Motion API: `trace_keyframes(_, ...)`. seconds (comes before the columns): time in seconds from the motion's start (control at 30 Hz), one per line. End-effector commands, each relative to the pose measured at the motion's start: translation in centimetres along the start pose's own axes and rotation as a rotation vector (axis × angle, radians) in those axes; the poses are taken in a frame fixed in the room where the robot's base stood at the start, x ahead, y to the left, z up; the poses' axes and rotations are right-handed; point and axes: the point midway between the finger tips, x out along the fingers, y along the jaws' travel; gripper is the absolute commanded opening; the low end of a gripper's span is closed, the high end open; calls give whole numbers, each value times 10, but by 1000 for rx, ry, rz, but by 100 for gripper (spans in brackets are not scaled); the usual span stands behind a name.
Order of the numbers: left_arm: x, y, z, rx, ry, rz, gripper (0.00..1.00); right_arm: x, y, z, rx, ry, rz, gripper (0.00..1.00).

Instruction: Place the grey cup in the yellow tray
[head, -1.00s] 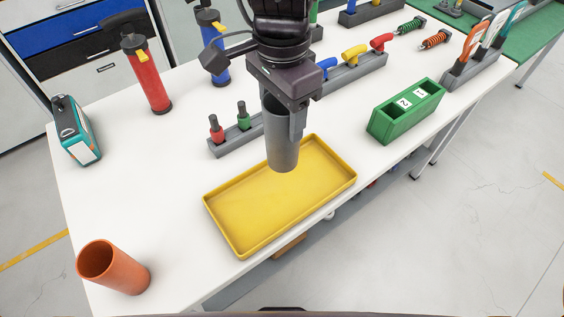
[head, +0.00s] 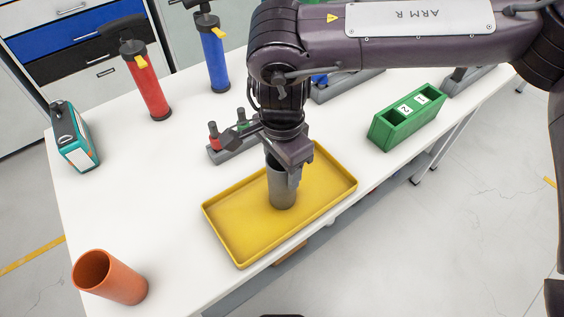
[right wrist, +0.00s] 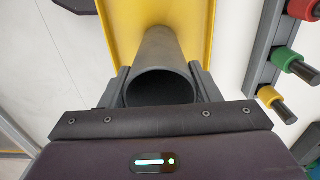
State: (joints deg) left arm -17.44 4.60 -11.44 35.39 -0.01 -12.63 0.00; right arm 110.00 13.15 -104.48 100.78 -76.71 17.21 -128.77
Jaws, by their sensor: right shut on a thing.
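The grey cup (head: 282,190) is upright over the middle of the yellow tray (head: 235,235), its lower end at or close to the tray floor; I cannot tell if it touches. My right gripper (head: 284,168) is shut on the cup's upper part from above. In the right wrist view the cup (right wrist: 160,68) sits between the two fingers (right wrist: 161,88), with the yellow tray (right wrist: 122,20) behind it. My left gripper is not in view.
An orange cup (head: 112,280) stands at the table's front left. A grey rack with red and green handles (head: 213,132) is just behind the tray. A green numbered box (head: 405,122) stands to the right. Red (head: 150,85) and blue (head: 213,55) pumps stand behind.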

Motion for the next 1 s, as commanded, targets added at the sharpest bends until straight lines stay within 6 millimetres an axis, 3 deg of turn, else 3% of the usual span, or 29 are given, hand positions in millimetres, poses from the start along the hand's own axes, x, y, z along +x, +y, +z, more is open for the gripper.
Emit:
trace_keyframes(0.17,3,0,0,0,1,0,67,4,0,0,0,0,1,23)
trace_keyframes(0.2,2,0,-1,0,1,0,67,3,0,0,0,0,1,62)
trace_keyframes(0.33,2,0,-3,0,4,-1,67,3,0,0,0,0,1,78)
trace_keyframes(0.73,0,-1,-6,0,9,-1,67,-7,-1,0,1,2,-2,78)
trace_keyframes(1.0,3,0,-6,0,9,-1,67,-60,-1,0,0,2,-5,78)
